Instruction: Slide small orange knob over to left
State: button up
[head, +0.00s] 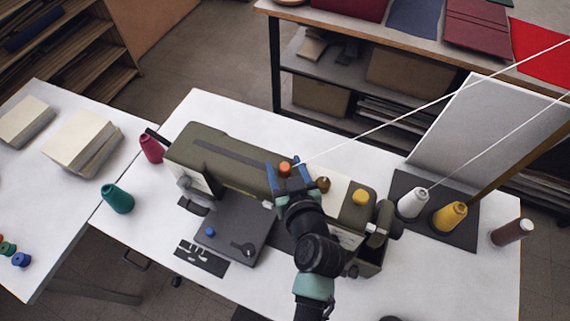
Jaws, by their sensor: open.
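The small orange knob (285,168) stands on top of the olive-green sewing machine (223,146), near the middle of its upper arm. My gripper (287,162) is open, with one blue finger to the left of the orange knob and the other to its right. Whether either finger touches the knob is too small to tell. A brown knob (323,184) is to the right of the gripper, and a yellow knob (361,196) is farther right on the machine.
White and yellow thread cones (450,217) stand on a dark mat at the right, beside a leaning white board (490,130). White threads cross above the machine. The table's back left is clear.

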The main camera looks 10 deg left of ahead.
grip_shut()
dwell(1.4)
